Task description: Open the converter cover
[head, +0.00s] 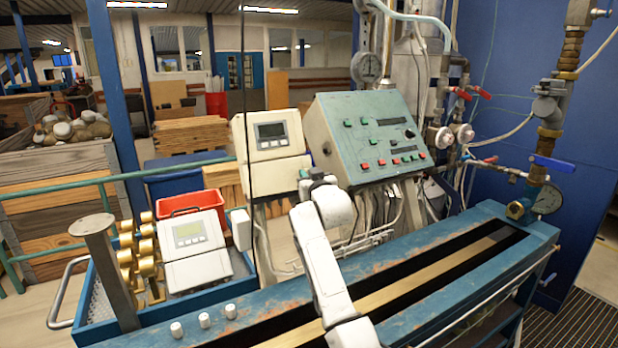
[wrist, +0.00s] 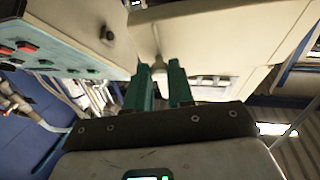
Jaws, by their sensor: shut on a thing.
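The converter (head: 272,137), a cream box with a grey display, stands behind the bench in the head view. Its lower cover (head: 275,177) is the cream part below the display. My gripper (head: 305,174) is at the right side of this lower part. In the wrist view my gripper's two green fingers (wrist: 159,72) point at the cream converter housing (wrist: 225,45) and close around a small pale part (wrist: 159,74) between them. The fingers hide most of that part. I cannot tell whether the cover stands ajar.
A sloped green control panel (head: 368,137) with coloured buttons stands close to the right of my gripper; it also shows in the wrist view (wrist: 60,35). A second cream meter (head: 190,235) is at the lower left. The blue bench (head: 450,275) lies in front.

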